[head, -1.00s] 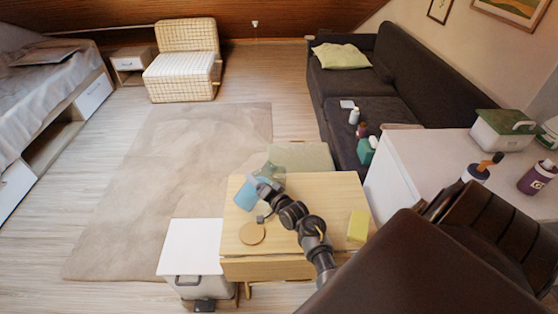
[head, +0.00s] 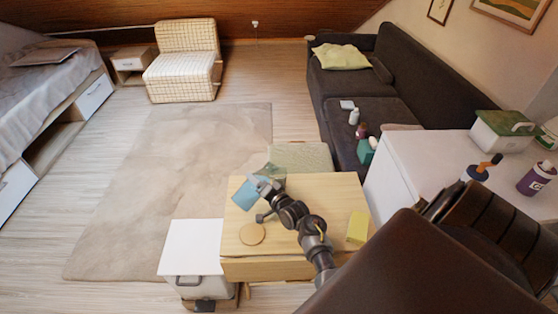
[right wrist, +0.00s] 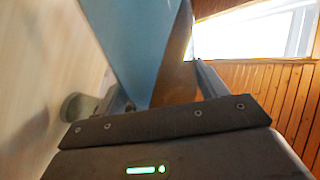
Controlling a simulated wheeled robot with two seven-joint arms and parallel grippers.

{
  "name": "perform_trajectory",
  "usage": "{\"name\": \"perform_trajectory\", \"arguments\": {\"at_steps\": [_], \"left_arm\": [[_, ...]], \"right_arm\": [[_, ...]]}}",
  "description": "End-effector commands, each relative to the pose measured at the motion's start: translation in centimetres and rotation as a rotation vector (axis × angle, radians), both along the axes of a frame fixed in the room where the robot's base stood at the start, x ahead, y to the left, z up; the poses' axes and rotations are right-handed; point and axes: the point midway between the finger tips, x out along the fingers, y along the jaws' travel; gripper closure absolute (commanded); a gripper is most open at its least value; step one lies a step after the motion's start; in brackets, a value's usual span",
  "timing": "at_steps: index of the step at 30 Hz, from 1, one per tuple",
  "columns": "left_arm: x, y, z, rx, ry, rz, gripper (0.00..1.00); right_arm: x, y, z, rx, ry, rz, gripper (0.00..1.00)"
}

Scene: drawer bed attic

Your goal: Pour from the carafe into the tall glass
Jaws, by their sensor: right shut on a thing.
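My right gripper (head: 266,188) is over the far left part of a small wooden table (head: 300,205). It is shut on a light-blue thing (head: 245,195), which I take for the carafe. In the right wrist view the blue body (right wrist: 135,45) rises from between the fingers, with a brown surface beside it. In the head view it looks tilted, its blue part at the left of the gripper and a teal part behind it. I cannot make out the tall glass for certain. My left gripper is not in view.
A round wooden coaster (head: 252,234) and a yellow block (head: 357,227) lie on the table. A white lidded bin (head: 192,250) stands at its left. A pale green stool (head: 302,156) is behind it. A white cabinet (head: 420,165) with bottles stands at right.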

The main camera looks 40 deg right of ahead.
Motion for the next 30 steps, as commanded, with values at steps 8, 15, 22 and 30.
{"name": "perform_trajectory", "arguments": {"at_steps": [8,15,22,30], "left_arm": [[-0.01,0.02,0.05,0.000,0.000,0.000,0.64],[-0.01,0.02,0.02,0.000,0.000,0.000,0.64],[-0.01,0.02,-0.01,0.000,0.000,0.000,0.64],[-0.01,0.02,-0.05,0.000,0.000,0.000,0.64]], "right_arm": [[0.04,0.10,0.16,0.031,0.000,0.001,0.60],[0.04,0.11,0.12,0.058,0.002,0.000,0.60],[0.03,0.12,0.08,0.083,0.004,0.000,0.60],[0.03,0.12,0.05,0.112,0.005,0.001,0.60]]}}
